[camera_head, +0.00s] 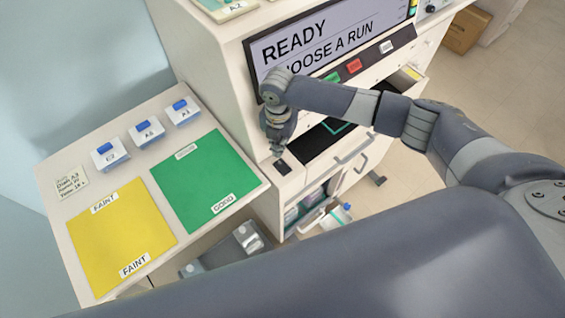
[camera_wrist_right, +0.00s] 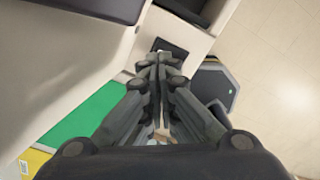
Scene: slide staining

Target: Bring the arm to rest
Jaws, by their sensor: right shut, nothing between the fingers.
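My right arm reaches in from the right in the head view, across the front of the staining machine. My right gripper (camera_head: 278,152) points down, shut and empty, just above a small black square pad (camera_head: 283,167) on the machine's front ledge. In the right wrist view its fingertips (camera_wrist_right: 160,62) are together, close to the same black pad (camera_wrist_right: 174,48); I cannot tell whether they touch it. My left gripper is not in view.
The machine's screen (camera_head: 325,45) reads "READY" and "CHOOSE A RUN", partly behind my arm. An open dark drawer (camera_head: 315,143) lies beside the gripper. The left table holds a yellow mat (camera_head: 120,235), a green mat (camera_head: 208,180), and labelled boxes (camera_head: 146,133).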

